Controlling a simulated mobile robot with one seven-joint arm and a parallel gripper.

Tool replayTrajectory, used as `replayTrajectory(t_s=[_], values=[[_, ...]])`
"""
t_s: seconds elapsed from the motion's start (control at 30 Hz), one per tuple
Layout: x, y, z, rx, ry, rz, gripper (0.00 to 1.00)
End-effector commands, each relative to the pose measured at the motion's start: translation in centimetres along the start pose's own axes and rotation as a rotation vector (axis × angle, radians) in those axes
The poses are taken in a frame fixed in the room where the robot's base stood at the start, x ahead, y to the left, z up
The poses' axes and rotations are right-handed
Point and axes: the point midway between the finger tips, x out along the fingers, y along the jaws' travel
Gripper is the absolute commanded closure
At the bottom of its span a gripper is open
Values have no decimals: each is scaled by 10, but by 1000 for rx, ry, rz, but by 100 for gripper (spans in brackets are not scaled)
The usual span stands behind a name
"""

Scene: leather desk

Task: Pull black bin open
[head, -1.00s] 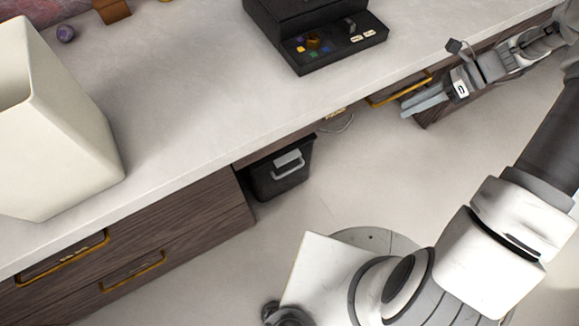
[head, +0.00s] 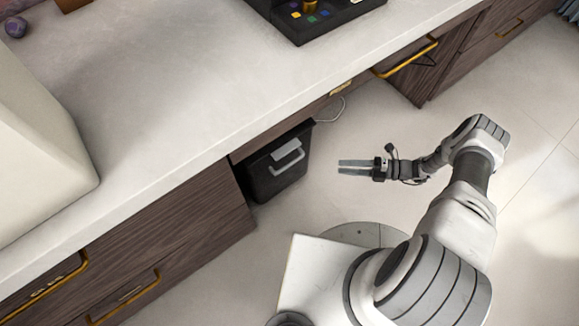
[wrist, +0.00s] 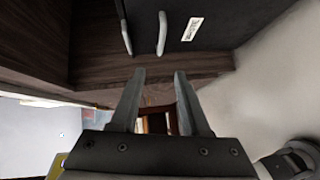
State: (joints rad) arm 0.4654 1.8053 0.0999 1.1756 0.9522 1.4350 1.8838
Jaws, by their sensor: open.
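The black bin (head: 268,182) stands on the floor under the desk, in the gap between two drawer blocks. A light grey looped handle (head: 290,161) is on its front. In the wrist view, the dark bin face (wrist: 222,22) is at the top, with a pale handle (wrist: 162,34) and a small white label (wrist: 192,29). My gripper (head: 340,167) is open and empty over the floor, to the right of the bin and apart from it. Its fingers (wrist: 161,76) point toward the bin side in the wrist view, with nothing between them.
The white desktop (head: 160,110) overhangs the bin. Wooden drawers with brass handles (head: 125,300) stand left of it, and another drawer handle (head: 405,58) is to the right. The floor (head: 375,115) around my gripper is clear.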

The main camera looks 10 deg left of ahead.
Motion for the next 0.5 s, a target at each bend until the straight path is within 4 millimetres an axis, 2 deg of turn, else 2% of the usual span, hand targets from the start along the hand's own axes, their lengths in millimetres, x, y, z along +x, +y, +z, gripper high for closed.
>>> replayTrajectory(t_s=[0.17, 0.27, 0.5], values=[[13, -5, -2, 20, -6, 12, 54], [29, -4, -2, 18, -5, 12, 54], [81, -5, -1, 17, -3, 10, 54]])
